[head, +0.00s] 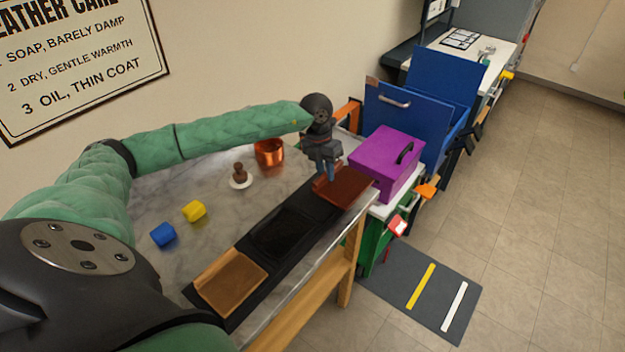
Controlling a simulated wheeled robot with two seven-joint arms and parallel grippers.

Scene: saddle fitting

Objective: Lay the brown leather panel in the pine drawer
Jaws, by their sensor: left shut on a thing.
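My left gripper (328,179) points down at the far end of a long black mat (318,207). It is shut on the near-left edge of a dark reddish-brown leather panel (350,187). The panel is at the mat's far end, close to the table corner; I cannot tell whether it is lifted. A lighter tan-brown panel (231,281) lies at the mat's near end, and a black panel (281,232) lies between them. I cannot clearly make out a pine drawer. My right gripper is not in view.
On the marble table (180,270) are a copper pot (269,152), a small brown knobbed object (240,174), a yellow block (194,211) and a blue block (163,235).

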